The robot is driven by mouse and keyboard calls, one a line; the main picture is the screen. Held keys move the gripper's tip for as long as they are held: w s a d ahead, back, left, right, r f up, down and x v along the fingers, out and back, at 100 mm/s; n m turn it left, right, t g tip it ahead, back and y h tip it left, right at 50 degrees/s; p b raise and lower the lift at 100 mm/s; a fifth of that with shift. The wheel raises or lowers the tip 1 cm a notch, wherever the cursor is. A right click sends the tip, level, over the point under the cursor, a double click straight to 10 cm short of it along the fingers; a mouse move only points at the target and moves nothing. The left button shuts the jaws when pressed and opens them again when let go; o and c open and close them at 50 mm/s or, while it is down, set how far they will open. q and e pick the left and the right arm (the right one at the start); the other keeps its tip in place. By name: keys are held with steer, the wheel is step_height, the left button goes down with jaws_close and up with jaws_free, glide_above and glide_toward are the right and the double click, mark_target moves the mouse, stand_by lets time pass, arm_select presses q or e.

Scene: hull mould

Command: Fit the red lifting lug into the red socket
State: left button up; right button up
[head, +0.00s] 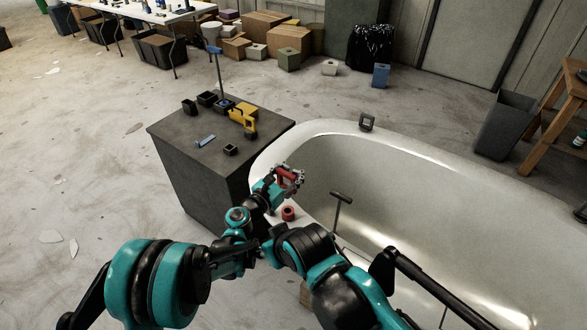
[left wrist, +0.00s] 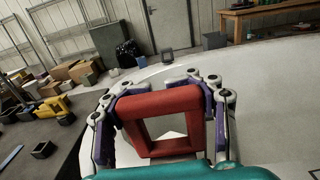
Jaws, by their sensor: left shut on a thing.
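The red lifting lug (left wrist: 160,103) is a square, open frame. My left gripper (head: 289,180) is shut on it, with purple-padded fingers on both sides in the left wrist view. The lug also shows small in the head view (head: 287,174), partly covered by the fingers. It is held above the near left rim of the pale hull mould (head: 315,131). The red socket (head: 288,213) is a small, round red piece on that rim, just below and apart from the gripper in the head view. I cannot make out the socket in the left wrist view. My right gripper is not in view.
A dark cabinet (head: 168,137) stands left of the mould, bearing a yellow tool (head: 243,117) and small dark trays. A black T-handle (head: 341,199) rises near the mould's inner left side. A dark block (head: 367,121) sits on the far rim.

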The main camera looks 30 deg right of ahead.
arm_select(q)
steer(key=shift+s, duration=0.1)
steer(key=shift+f+b, duration=1.7)
steer(key=shift+f, duration=1.15)
steer(key=shift+f, duration=2.25)
steer(key=o, duration=1.7)
steer(key=shift+a, duration=0.1)
